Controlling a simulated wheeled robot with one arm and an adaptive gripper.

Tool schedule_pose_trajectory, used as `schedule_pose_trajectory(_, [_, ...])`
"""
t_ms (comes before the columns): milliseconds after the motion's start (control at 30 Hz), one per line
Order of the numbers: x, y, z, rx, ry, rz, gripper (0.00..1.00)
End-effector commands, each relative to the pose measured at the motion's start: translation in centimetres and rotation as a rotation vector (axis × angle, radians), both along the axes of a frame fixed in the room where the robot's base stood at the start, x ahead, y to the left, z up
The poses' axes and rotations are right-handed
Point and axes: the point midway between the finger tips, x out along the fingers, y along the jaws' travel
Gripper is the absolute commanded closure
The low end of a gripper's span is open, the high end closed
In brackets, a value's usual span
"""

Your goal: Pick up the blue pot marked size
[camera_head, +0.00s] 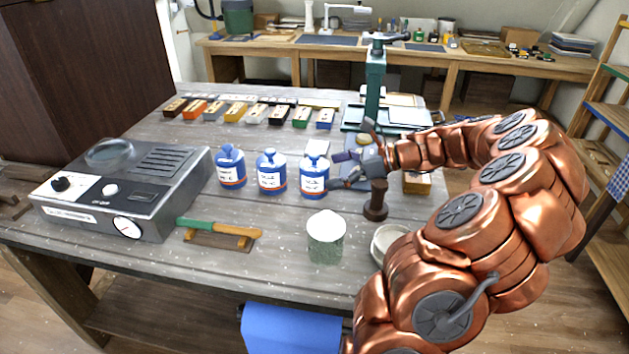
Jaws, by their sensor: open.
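Three blue pots with white labels and a thin orange band stand upright in a row on the grey bench: a left pot (231,168), a middle pot (271,173) and a right pot (314,177). Their label writing is too small to read surely, so I cannot tell which is marked size. My gripper (347,157) is open and empty, just right of the right pot, with its fingers pointing left towards it. I cannot tell whether a finger touches that pot.
A grey metal device (125,190) stands at left. A green-handled tool (215,227) lies in front of the pots. A speckled jar (326,237), a pale dish (386,241) and a dark wooden post (376,201) stand nearby. Several coloured blocks (255,114) and a green press (375,85) are behind.

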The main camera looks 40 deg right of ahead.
Motion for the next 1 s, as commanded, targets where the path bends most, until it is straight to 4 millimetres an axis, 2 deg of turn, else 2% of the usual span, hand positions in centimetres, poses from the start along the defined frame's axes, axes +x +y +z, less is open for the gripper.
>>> schedule_pose_trajectory(167, [0.6,0.5,-0.2,-0.001,-0.001,-0.001,0.0])
schedule_pose_trajectory(500, [3.3,3.0,-1.8,0.001,0.001,0.0,0.0])
schedule_pose_trajectory(767, [3.5,3.2,-2.0,-0.001,0.0,-0.001,0.0])
schedule_pose_trajectory(1000, [3.5,3.2,-2.0,-0.002,0.0,-0.001,0.25])
